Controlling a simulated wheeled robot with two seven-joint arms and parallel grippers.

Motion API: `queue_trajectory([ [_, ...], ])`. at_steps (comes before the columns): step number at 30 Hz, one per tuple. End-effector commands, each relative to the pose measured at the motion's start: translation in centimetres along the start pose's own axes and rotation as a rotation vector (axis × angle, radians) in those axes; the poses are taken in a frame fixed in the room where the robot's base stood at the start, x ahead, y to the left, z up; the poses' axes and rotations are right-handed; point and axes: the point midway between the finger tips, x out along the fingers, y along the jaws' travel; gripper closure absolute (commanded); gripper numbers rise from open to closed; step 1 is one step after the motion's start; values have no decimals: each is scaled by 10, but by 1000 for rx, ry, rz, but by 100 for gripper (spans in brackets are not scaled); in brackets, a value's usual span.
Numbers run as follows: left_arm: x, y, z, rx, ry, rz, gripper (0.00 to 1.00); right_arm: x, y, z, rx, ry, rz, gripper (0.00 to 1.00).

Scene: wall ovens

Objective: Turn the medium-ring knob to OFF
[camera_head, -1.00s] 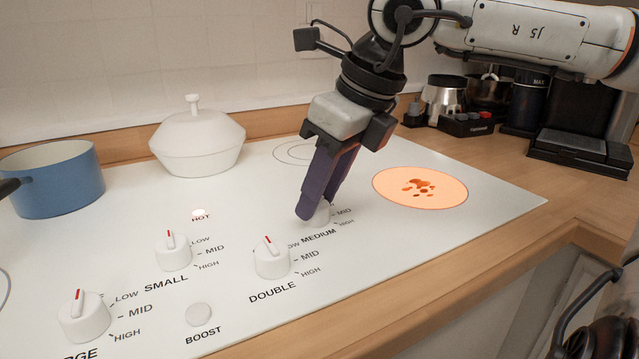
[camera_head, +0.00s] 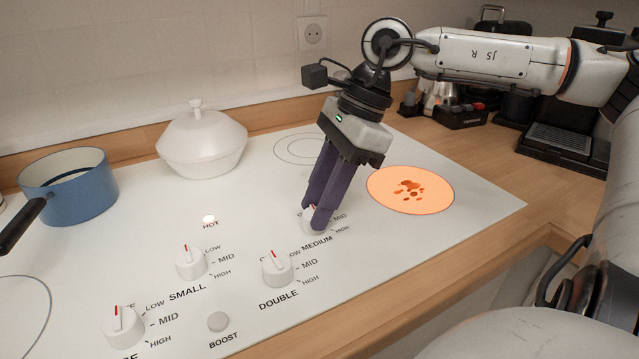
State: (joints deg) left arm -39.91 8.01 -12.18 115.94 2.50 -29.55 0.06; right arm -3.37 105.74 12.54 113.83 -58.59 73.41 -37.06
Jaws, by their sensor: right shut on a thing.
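The medium-ring knob (camera_head: 309,226) is white and stands on the white cooktop, with MID and the MEDIUM label beside it. The purple fingers of my right gripper (camera_head: 315,215) point down over it and are shut on it, hiding most of it, so its exact pointer position is hard to read. An orange glowing ring (camera_head: 410,190) with dark spots lies right of the gripper. My left gripper is not in view.
Other white knobs stand close by: double (camera_head: 278,268), small (camera_head: 191,262) and large (camera_head: 123,326). A boost button (camera_head: 218,321) is at the front. A blue pot (camera_head: 70,187) and a white lidded pot (camera_head: 201,142) stand behind on the left. Coffee gear (camera_head: 572,125) is at back right.

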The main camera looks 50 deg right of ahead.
Motion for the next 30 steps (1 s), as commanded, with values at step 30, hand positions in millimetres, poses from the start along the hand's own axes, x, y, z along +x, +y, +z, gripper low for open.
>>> queue_trajectory([
  [30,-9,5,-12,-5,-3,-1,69,0,-1,0,-191,2,78,60],
])
